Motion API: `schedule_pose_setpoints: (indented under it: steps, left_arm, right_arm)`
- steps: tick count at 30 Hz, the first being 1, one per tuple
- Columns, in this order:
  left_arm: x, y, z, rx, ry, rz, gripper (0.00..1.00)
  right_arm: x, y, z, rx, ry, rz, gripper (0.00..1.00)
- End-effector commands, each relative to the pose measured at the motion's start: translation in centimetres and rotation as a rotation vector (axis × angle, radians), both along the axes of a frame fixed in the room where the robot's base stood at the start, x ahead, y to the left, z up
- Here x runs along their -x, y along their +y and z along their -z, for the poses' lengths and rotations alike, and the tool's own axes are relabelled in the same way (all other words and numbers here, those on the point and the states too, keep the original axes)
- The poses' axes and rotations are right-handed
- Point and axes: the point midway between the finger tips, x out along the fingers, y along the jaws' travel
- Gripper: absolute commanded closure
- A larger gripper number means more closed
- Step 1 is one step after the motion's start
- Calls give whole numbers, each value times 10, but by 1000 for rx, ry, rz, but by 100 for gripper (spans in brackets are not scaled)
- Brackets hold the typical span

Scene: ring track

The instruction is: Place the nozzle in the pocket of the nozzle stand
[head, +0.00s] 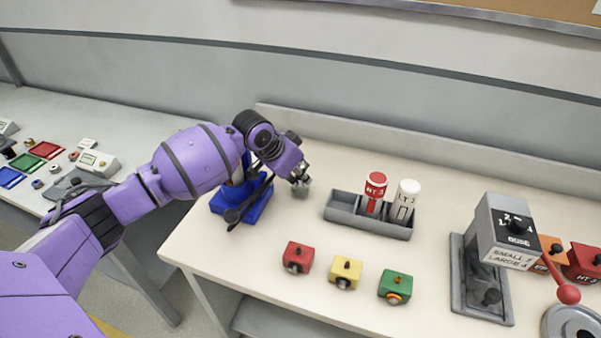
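My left gripper (299,179) reaches in over the back left of the white table, fingers pointing down. Its fingertips are at a small grey piece (301,192), which may be the nozzle or the nozzle stand; I cannot tell which. The fingers are too small and dark to show whether they are shut on it. No pocket can be made out. A blue stand (256,208) with a dark part on it is just left of the gripper, partly hidden by my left arm. My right gripper is not in view.
A grey tray (343,213) holds a red bottle (375,188) and a white bottle (405,200). Red (298,255), yellow (346,269) and green (395,285) blocks stand along the front. A grey dosing press (503,235) is at right. Another table is at far left.

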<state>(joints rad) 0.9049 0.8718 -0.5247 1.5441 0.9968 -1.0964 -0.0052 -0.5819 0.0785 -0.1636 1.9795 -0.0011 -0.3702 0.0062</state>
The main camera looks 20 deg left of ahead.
Motion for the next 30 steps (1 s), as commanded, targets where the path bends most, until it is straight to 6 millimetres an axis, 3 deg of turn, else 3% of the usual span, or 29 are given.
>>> schedule_pose_setpoints:
  steps: [5, 6, 9, 22, 25, 30]
  left_arm:
    - [1, 0, 6, 0, 5, 0, 100]
    - [2, 0, 7, -1, 7, -1, 75]
    - [2, 0, 8, -1, 9, 0, 62]
    - [3, 1, 5, -5, 11, -1, 61]
    - [3, 3, -8, -5, 8, -2, 61]
    - [19, 13, -42, -4, 1, -1, 61]
  right_arm:
    - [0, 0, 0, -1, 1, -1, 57]
    - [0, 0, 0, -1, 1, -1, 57]
    - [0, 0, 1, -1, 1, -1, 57]
    - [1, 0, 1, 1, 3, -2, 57]
    - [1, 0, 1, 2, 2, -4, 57]
    - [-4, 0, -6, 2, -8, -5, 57]
